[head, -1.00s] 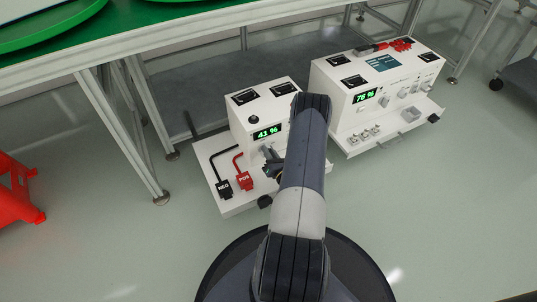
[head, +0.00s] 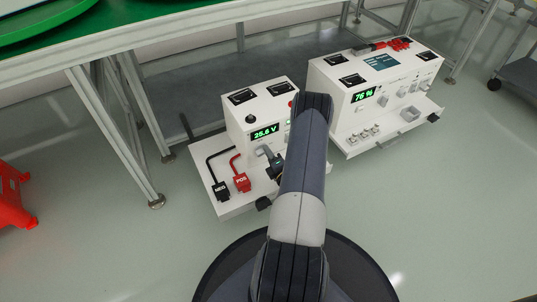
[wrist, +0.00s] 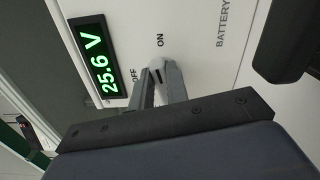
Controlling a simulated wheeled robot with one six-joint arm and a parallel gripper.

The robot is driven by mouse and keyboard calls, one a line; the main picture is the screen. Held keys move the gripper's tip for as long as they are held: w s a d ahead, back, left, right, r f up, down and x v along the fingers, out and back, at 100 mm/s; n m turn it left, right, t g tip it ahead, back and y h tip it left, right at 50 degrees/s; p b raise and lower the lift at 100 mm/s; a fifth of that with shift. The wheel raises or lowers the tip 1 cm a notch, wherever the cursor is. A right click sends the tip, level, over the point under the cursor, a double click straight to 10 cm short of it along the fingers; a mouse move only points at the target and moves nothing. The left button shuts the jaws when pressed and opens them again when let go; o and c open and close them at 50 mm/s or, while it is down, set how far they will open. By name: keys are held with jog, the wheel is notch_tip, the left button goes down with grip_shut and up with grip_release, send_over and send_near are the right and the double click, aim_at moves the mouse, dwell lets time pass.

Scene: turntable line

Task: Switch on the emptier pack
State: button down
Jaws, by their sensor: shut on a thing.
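The left battery pack (head: 259,103) is a white box with a green display (head: 265,132) reading 25.6 V. The right battery pack (head: 372,84) has a display reading 76 %. In the wrist view, the left pack's switch knob (wrist: 156,65) is by the OFF and ON labels, under its display (wrist: 99,60). My gripper (wrist: 160,78) is shut on this knob; the fingers hide part of it, and its exact angle is hard to tell. In the head view, my gripper (head: 268,155) is at the left pack's front, and my arm covers the pack's right side.
Black NEG (head: 221,190) and red POS (head: 241,182) plugs stand on the left pack's front shelf. A table (head: 90,59) overhangs behind; a red object (head: 12,190) stands at far left.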

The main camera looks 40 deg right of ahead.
jog(key=shift+f+m, duration=0.15)
jog(key=shift+m, duration=1.05)
jog(key=c, duration=1.4)
grip_release()
